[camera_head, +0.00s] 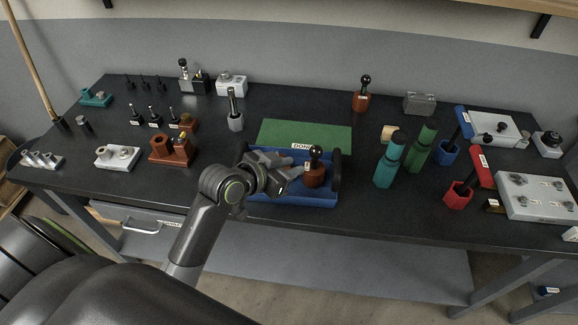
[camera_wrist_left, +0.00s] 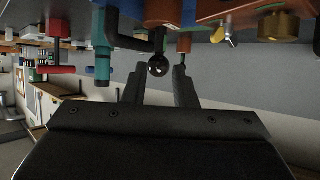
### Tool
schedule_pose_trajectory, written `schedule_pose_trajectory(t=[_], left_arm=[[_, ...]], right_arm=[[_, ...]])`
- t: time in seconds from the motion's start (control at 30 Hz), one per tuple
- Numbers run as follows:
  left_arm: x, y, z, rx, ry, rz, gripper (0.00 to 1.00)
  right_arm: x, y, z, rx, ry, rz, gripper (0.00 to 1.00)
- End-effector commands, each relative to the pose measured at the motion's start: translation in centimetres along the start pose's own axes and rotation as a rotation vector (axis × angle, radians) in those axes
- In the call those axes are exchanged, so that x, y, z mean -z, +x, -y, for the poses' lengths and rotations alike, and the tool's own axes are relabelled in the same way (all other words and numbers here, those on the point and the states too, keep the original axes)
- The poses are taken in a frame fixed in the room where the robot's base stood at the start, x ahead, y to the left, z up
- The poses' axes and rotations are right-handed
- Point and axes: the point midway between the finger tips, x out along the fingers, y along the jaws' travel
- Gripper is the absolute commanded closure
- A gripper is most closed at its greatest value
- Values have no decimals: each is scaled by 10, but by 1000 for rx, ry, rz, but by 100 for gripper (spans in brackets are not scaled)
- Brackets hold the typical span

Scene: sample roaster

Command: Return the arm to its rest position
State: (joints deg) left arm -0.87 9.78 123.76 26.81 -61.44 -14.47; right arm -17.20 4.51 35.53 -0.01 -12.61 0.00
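My left gripper (camera_head: 300,168) is over the blue tray (camera_head: 290,200) at the front middle of the bench. Its two fingers (camera_wrist_left: 160,80) stand apart in the left wrist view, with nothing clamped between them. A reddish-brown piece with a black ball knob (camera_head: 316,152) stands upright in the tray, just right of the fingertips. In the wrist view the black ball (camera_wrist_left: 158,67) shows between and beyond the fingertips, with a gap on each side. My left arm reaches up from the lower left. My right gripper is not in view.
A green mat (camera_head: 320,135) lies behind the tray. Teal (camera_head: 388,165) and green (camera_head: 420,148) cylinders stand to its right, then a red holder (camera_head: 457,195) and a grey box (camera_head: 535,197). A brown block (camera_head: 168,150) is at left. Bare bench lies between block and tray.

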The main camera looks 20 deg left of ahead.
Motion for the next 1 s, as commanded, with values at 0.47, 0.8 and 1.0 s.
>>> schedule_pose_trajectory(t=[0.47, 0.8, 1.0], left_arm=[[0, -1, 0, 0, 0, 0, 75], [-102, -57, -1, 119, -80, 293, 75], [-174, -126, -4, 253, -164, 545, 75]], right_arm=[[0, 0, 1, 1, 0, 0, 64], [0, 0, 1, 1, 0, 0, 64], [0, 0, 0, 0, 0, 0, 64]])
